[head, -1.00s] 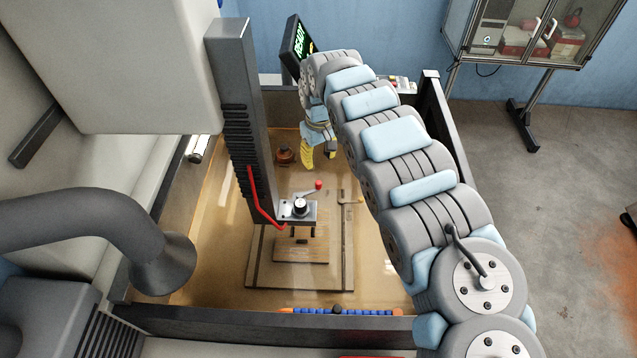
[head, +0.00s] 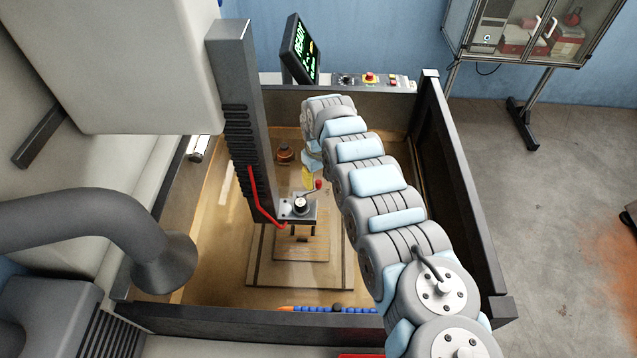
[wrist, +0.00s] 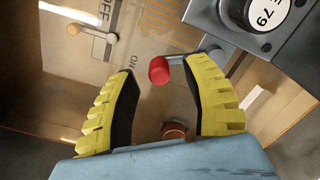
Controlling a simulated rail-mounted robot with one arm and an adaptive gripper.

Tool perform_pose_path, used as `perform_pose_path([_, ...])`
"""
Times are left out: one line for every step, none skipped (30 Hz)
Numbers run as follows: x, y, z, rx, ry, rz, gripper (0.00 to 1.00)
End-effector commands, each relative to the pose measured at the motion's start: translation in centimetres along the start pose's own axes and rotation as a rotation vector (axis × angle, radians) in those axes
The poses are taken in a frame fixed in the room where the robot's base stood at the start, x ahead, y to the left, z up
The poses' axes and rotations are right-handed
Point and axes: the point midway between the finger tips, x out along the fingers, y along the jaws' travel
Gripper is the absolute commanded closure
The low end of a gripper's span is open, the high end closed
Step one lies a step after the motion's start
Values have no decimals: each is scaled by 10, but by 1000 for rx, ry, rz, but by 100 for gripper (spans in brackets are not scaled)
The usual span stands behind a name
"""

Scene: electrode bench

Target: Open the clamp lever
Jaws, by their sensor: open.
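The clamp lever, a short metal arm with a red knob (head: 319,184), reaches out from the grey clamp head (head: 301,207) at the foot of the dark column. In the wrist view the red knob (wrist: 159,70) shows just beyond and between the tips of my gripper (wrist: 161,74), whose yellow-ribbed fingers are apart and hold nothing. In the head view my gripper (head: 308,178) is just behind the knob, partly hidden by my arm. I cannot tell whether a finger touches the lever.
A brown round fitting (head: 285,153) stands on the tank floor. The dark column (head: 240,120) and its red hose (head: 257,195) rise left of the clamp.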

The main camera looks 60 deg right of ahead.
Motion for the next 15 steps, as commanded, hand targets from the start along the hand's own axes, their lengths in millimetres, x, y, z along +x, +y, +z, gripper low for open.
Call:
perform_pose_path([6, -1, 0, 0, -1, -2, 51])
perform_pose_path([9, -1, 0, 1, -1, -2, 51])
perform_pose_path([11, -1, 1, 1, -2, -2, 51])
perform_pose_path([13, -1, 0, 0, -2, -2, 51])
perform_pose_path([14, -1, 0, 0, -2, -1, 51])
perform_pose_path([16, -1, 1, 0, -2, -1, 51])
perform_pose_path([17, -1, 1, 0, -2, -1, 51])
perform_pose_path([17, 0, 1, 0, -2, 0, 51])
perform_pose_path([18, 0, 1, 1, -2, 0, 51])
perform_pose_path([18, 0, 1, 1, -2, 0, 51])
perform_pose_path([18, 0, 1, 1, -2, 1, 51])
perform_pose_path([18, 1, 1, 1, -2, 1, 51])
perform_pose_path([18, 1, 1, 1, -2, 1, 51])
perform_pose_path([18, 1, 1, 1, -2, 1, 51])
perform_pose_path([18, 1, 1, 1, -2, 1, 51])
